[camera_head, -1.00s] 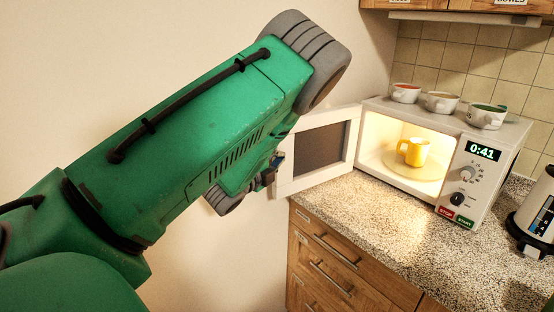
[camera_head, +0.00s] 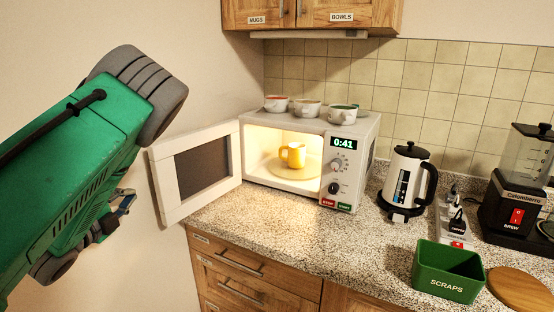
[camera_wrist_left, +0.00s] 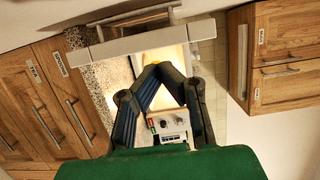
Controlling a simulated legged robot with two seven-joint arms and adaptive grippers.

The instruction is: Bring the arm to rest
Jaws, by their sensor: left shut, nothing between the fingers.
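My left arm is green and comes in from the left in the head view. Its left gripper (camera_head: 124,201) is mostly hidden behind the forearm, with a small part showing near the open microwave door (camera_head: 203,170). In the left wrist view the left gripper (camera_wrist_left: 167,70) has its dark fingers angled together at the tips, shut with nothing between them. It is apart from the microwave (camera_head: 357,165), which stands beyond. A yellow mug (camera_head: 292,156) sits on the plate inside the lit microwave. My right gripper is not in view.
A kettle (camera_head: 403,180), a coffee maker (camera_head: 514,195), a green scraps bin (camera_head: 447,270) and a round wooden board (camera_head: 522,289) are on the speckled counter (camera_head: 300,232). Wall cabinets (camera_head: 315,14) hang above.

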